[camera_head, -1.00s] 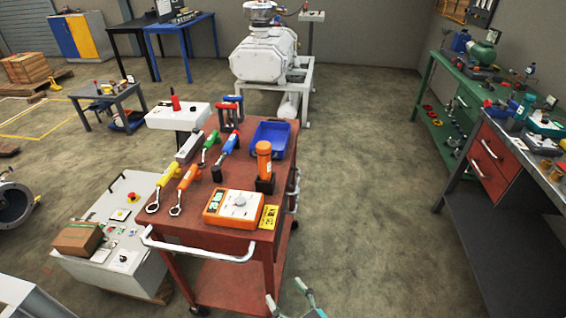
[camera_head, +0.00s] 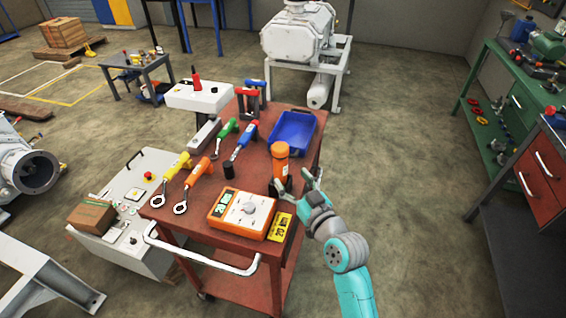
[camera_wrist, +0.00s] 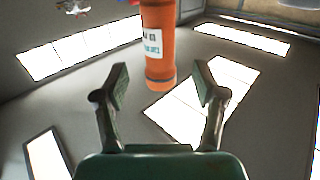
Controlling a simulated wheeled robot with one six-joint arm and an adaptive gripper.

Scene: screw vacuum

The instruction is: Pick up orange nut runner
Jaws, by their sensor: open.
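The orange nut runner (camera_head: 280,162) appears to be the upright orange cylindrical body with a dark lower part, near the right edge of the red cart (camera_head: 226,185). In the wrist view its orange barrel (camera_wrist: 158,45), with a white label, shows between my two fingertips, its top cut off by the frame. My gripper (camera_head: 311,174) is open and empty, just right of the nut runner. The wrist view shows my gripper (camera_wrist: 160,78) with its fingers spread on either side of the barrel. I cannot tell whether the barrel is between the fingers or beyond them.
An orange meter (camera_head: 245,211) and a yellow tag (camera_head: 280,227) lie in front of the nut runner. A blue tray (camera_head: 293,132) sits behind it. Yellow (camera_head: 174,170), orange (camera_head: 194,182), green and blue-handled tools lie to the left. The floor right of the cart is clear.

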